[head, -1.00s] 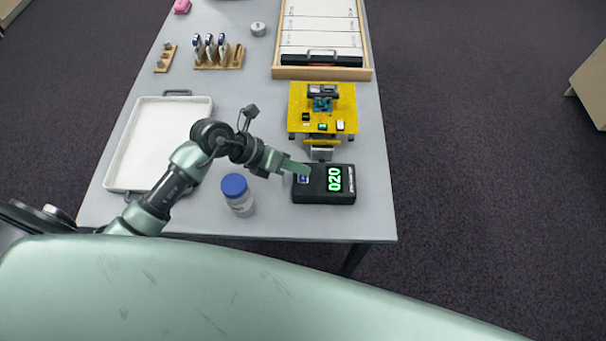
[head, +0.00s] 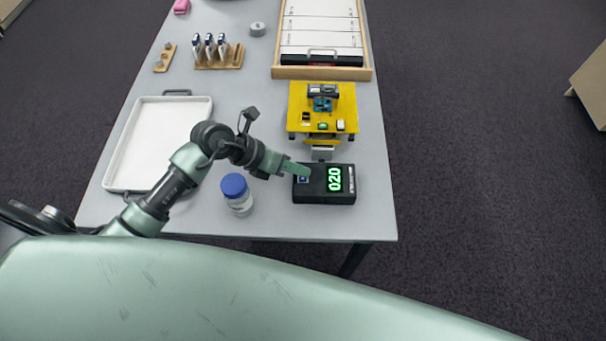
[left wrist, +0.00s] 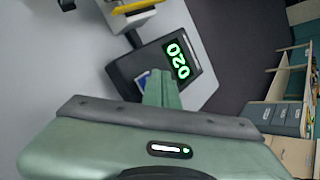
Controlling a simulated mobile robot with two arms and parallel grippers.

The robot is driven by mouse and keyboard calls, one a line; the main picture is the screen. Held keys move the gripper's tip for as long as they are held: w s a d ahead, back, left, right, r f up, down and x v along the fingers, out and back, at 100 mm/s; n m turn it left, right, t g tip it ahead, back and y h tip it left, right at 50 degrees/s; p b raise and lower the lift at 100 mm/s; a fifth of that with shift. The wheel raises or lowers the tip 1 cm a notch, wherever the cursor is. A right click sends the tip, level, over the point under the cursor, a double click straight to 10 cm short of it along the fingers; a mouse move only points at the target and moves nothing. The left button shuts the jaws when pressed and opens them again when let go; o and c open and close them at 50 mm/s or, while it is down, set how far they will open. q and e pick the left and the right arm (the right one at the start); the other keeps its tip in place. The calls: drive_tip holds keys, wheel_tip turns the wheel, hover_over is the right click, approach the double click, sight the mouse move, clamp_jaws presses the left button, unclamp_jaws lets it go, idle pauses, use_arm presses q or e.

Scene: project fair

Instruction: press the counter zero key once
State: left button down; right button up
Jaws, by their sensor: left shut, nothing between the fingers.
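The counter (head: 318,192) is a black box near the front right of the table, with a green display (head: 335,180) that reads 020. A small blue key (head: 302,180) sits on the left part of its top. My left gripper (head: 306,170) is shut and empty, with its fingertips at or just above the key's end of the box. In the left wrist view the counter (left wrist: 200,72) lies beyond the shut fingers (left wrist: 160,80), which partly hide the blue key. I cannot tell whether the fingertips touch it. My right gripper is not in view.
A yellow platform (head: 296,100) with small parts stands just behind the counter. A white tray (head: 125,150) lies at the left. The table right of the counter is clear.

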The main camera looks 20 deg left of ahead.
sight(299, 179)
use_arm(q)
drive_tip(key=shift+f, duration=0.35)
idle(0.6)
drive_tip(key=shift+r+p, duration=0.5)
drive_tip(key=shift+r, duration=0.25)
wheel_tip(299, 179, up, 5)
drive_tip(key=p, duration=0.4)
idle(0.7)
